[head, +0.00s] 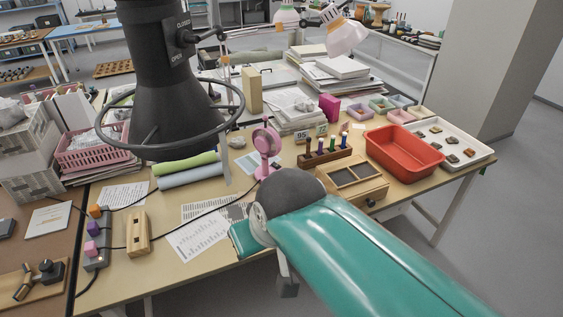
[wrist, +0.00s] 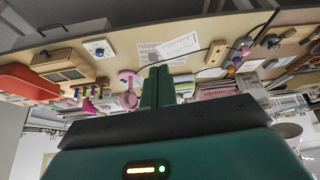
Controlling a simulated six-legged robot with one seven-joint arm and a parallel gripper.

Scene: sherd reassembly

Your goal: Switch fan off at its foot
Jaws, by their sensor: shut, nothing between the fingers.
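The small pink fan (head: 266,145) stands upright on the table, its round head above a short stem. Its foot (head: 265,172) is partly hidden behind my arm's dark joint, and I cannot make out a switch. In the wrist view the scene is upside down, and the fan (wrist: 128,99) shows just left of my gripper (wrist: 158,72). The teal fingers are shut together and empty. They appear apart from the fan, but the depth between them is hard to tell.
A wooden rack of colored-handled tools (head: 325,159), a wooden box (head: 352,183) and a red tray (head: 404,150) are right of the fan. Printed sheets (head: 200,236) and a black cable lie left. A dark lamp-like hood with a ring (head: 170,100) hangs over the table's left part.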

